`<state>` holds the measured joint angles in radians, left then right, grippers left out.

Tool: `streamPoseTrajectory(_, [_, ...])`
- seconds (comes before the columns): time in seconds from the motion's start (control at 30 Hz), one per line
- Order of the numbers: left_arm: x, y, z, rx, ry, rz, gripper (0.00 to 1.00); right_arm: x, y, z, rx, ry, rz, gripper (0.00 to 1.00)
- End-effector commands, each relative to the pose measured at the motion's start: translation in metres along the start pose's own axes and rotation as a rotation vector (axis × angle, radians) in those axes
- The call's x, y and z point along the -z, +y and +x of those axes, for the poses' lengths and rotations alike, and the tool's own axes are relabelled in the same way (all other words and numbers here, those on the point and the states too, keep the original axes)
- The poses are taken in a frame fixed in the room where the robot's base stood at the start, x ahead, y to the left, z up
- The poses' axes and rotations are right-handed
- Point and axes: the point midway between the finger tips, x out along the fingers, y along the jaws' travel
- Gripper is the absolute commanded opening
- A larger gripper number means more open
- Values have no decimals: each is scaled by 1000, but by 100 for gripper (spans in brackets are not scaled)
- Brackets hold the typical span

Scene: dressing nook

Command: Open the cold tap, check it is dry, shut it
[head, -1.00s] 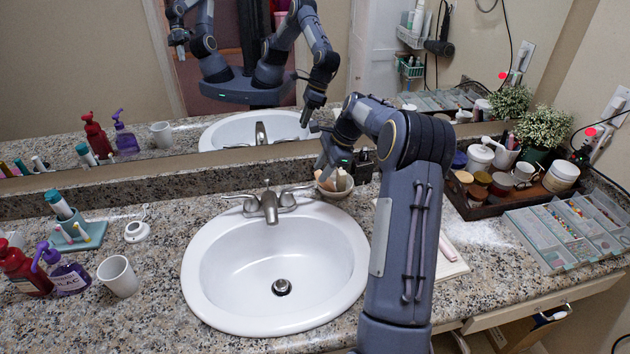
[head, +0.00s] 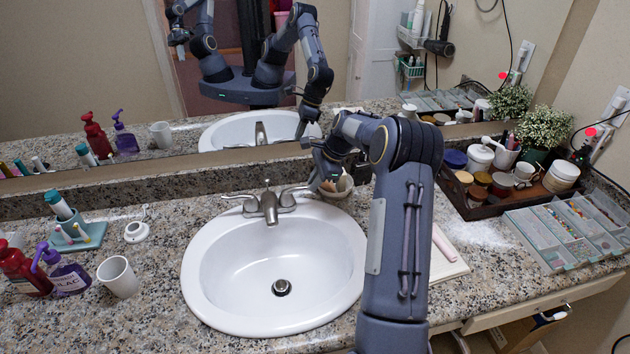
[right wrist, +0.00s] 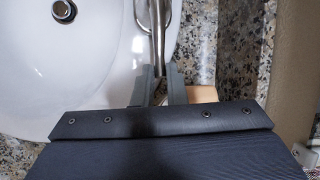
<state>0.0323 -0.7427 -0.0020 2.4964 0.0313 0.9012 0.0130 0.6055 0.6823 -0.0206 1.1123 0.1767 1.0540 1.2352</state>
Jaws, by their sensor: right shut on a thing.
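The faucet (head: 269,207) stands at the back of the white oval sink (head: 215,255), with a lever handle on each side. The right-hand lever, the cold tap (head: 289,197), points to the right, and its outer end meets my right gripper (head: 314,184). In the right wrist view the fingers (right wrist: 158,84) are shut on the metal lever (right wrist: 158,40). The spout shows no water in the head view, and the basin around the drain (head: 281,287) looks empty. My left gripper shows only as a small mirror reflection.
A white cup (head: 118,277), pump bottles (head: 66,275) and a toothbrush stand (head: 78,235) are at left. A dark tray (head: 490,207) of jars stands at right.

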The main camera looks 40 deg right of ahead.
Motion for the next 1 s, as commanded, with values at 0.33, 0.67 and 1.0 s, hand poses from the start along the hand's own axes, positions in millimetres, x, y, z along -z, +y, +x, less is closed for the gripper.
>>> streamPoseTrajectory(0.33, [0,0,0,0,0,0,0,0,1,-1,4,2,8,0])
streamPoseTrajectory(0.67, [0,0,-1,0,0,0,0,-4,13,-3,58,30,137,0])
streamPoseTrajectory(1.0, [8,8,-17,0,0,0,0,-18,37,-6,171,86,415,0])
